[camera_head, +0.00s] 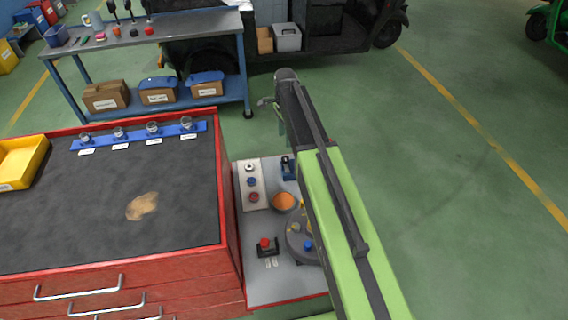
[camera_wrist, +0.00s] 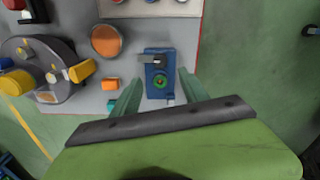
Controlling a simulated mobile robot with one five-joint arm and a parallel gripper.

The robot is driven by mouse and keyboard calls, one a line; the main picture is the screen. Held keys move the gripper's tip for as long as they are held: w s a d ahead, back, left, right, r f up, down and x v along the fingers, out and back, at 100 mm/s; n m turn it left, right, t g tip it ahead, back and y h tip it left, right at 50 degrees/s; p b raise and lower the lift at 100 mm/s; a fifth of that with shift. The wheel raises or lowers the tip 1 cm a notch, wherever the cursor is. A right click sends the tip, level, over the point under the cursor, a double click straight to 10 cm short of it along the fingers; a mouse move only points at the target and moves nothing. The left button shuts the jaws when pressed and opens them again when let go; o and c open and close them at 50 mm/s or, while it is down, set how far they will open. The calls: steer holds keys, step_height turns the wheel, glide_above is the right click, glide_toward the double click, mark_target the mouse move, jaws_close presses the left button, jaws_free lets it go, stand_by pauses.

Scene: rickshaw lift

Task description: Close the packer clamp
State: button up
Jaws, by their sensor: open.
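A small blue clamp-like device (camera_wrist: 153,91), which looks like the packer clamp, stands on the grey panel in the wrist view. It has a dark lever across its top and a green-ringed round part. In the head view it is a blue block (camera_head: 289,172) near the panel's far edge, left of my arm. My gripper (camera_wrist: 160,76) is open, its two green fingers at either side of the device in the picture. I cannot tell whether they touch it. In the head view my gripper (camera_head: 282,128) is partly hidden by my arm.
A round grey fixture (camera_wrist: 40,70) with yellow parts and an orange bowl (camera_wrist: 107,41) sit left of the device. An orange block (camera_wrist: 110,84) lies near the left finger. A red tool cabinet (camera_head: 232,215) borders the panel. Open green floor (camera_head: 450,180) lies right.

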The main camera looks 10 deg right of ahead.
mark_target(285, 158)
step_height(285, 158, down, 11)
steer(key=b, duration=0.9)
steer(key=shift+f+b, duration=0.15)
steer(key=shift+b, duration=0.15)
